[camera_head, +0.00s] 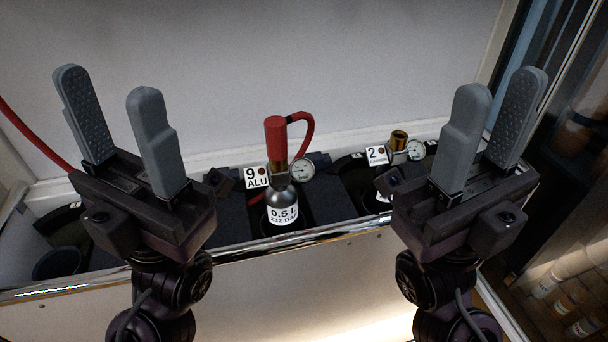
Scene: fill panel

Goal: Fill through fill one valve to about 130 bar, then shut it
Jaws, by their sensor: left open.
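I cannot make out a valve marked fill one. My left gripper (108,85) is open and empty, left of the cylinder. My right gripper (502,84) is open and empty, to the right, partly hiding the rack.
A second brass valve top (398,139) with a gauge (416,150) stands by a card (376,155) marked 2. A dark empty-looking holder (57,263) is at the left. The rack's metal front edge (330,234) runs across. Another red hose (30,132) hangs at far left.

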